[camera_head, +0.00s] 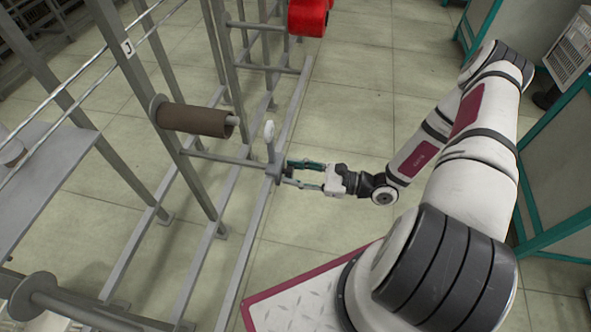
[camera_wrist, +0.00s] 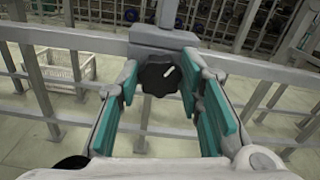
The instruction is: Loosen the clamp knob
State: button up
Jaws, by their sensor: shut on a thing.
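The clamp knob (camera_wrist: 157,77) is black and lobed, with a white line slanting up to the right, in the upper middle of the wrist view. It sits on the front of a grey clamp block (camera_wrist: 163,40) on a horizontal rail. My gripper (camera_wrist: 159,72) has its teal-padded fingers on either side of the knob and is shut on it. In the head view my gripper (camera_head: 286,173) reaches left to the end of the rail, where the fingers and clamp hide most of the knob. A pale upright lever-like piece (camera_head: 269,132) stands above the clamp.
A brown bobbin tube (camera_head: 195,119) sits on a spindle on the grey frame (camera_head: 133,75) to the left. A red spool (camera_head: 308,17) is at the top. A white crate (camera_wrist: 62,72) stands behind the rail.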

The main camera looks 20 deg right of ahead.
jog(key=n+p, duration=0.2)
jog(key=n, duration=0.3)
jog(key=shift+f+n+p, duration=0.1)
jog(key=shift+n+p, duration=0.2)
jog(key=shift+n, duration=0.1)
dwell(0.4)
jog(key=o, duration=1.2)
jog(key=shift+c, duration=0.2)
jog(key=v, duration=1.2)
